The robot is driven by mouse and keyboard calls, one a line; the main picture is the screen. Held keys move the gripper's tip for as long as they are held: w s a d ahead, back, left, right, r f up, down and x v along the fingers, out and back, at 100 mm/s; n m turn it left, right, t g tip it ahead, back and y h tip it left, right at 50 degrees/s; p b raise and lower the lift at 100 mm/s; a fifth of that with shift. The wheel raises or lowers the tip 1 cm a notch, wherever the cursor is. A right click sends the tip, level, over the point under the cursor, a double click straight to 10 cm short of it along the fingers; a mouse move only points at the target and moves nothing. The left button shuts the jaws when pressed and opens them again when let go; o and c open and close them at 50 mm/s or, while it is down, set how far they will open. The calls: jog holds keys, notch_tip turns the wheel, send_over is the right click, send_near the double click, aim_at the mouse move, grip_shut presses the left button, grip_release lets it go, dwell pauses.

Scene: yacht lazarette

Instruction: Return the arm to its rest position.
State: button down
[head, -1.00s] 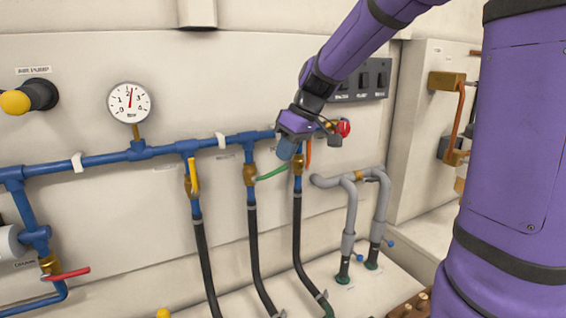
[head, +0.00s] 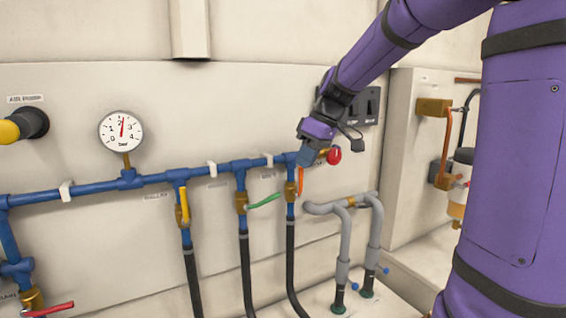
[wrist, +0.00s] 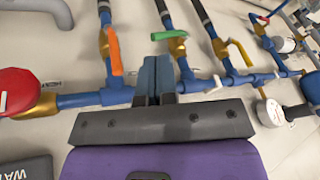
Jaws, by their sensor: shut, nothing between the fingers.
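My purple arm reaches in from the upper right of the head view. My gripper (head: 308,157) hangs at its end, pointing down, near the right end of the blue pipe. In the wrist view its two blue-grey fingers (wrist: 155,68) are side by side and closed, with nothing held. It appears just in front of the pipe above the orange-handled valve (head: 300,181); whether it touches anything cannot be told. In the wrist view the orange handle (wrist: 114,52) is left of the fingers and the green handle (wrist: 171,35) is just right of them.
A red knob (head: 334,155) is close beside the gripper. A switch panel (head: 369,107) is behind the wrist. The yellow-handled valve (head: 184,208), pressure gauge (head: 121,131) and grey pipes (head: 345,228) line the wall. Copper-piped fittings (head: 434,107) stand at right.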

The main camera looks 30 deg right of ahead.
jog(key=s+a+f+m+t+h, duration=0.1)
jog(key=s+a+m+t+h, duration=0.2)
jog(key=s, duration=0.9)
jog(key=s+a+m+h, duration=0.1)
jog(key=s+a+m, duration=0.3)
jog(key=s, duration=0.8)
notch_tip(320, 180, up, 5)
jog(key=n+g+h, duration=0.1)
jog(key=g+h, duration=0.2)
send_over(271, 197)
jog(key=s+a, duration=0.3)
jog(key=a, duration=0.1)
jog(key=x, duration=1.3)
